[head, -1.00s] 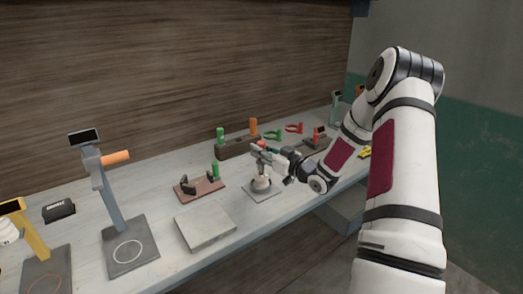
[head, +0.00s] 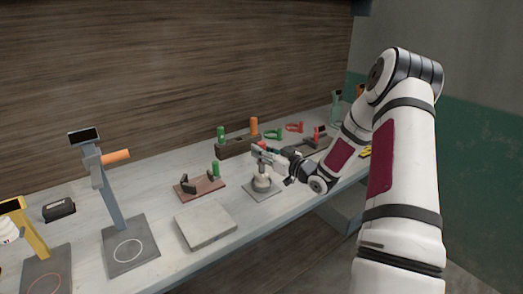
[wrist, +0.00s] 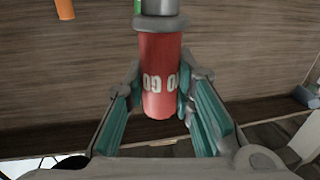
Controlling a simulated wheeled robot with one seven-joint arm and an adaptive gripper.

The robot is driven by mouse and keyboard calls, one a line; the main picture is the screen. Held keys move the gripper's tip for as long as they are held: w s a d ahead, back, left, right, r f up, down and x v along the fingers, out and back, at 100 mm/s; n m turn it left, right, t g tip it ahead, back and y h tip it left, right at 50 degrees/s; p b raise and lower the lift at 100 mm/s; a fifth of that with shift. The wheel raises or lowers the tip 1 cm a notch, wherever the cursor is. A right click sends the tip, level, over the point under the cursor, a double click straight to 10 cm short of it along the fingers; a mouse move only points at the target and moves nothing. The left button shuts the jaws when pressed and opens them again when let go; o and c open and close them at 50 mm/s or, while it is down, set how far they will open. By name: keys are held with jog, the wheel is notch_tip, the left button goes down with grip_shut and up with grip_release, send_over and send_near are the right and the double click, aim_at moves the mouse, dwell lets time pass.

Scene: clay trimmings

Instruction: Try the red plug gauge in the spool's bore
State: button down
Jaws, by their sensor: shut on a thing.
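My gripper (head: 262,155) is shut on the red plug gauge (wrist: 161,78), with a finger on each side of its red handle. Lettering that includes "GO" shows upside down on the handle, and a grey metal end (wrist: 160,22) shows at the top of the wrist view. In the head view, the pale spool (head: 262,184) stands upright on a thin grey plate (head: 275,194), directly below my gripper. The gauge is mostly hidden by my gripper there. I cannot tell whether its lower end is in the bore. The spool is not clear in the wrist view.
A brown stand with a green plug (head: 215,169) lies left of the spool. A grey slab (head: 205,226) is in front of it. A dark rack (head: 238,146) with green and orange plugs stands behind. Red and green ring gauges lie farther back. Tall stands occupy the left.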

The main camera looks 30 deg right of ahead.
aim_at(262, 143)
jog(key=shift+s+f, duration=0.1)
jog(key=shift+f, duration=0.5)
dwell(0.8)
jog(key=shift+r+p, duration=1.5)
jog(key=shift+r, duration=1.2)
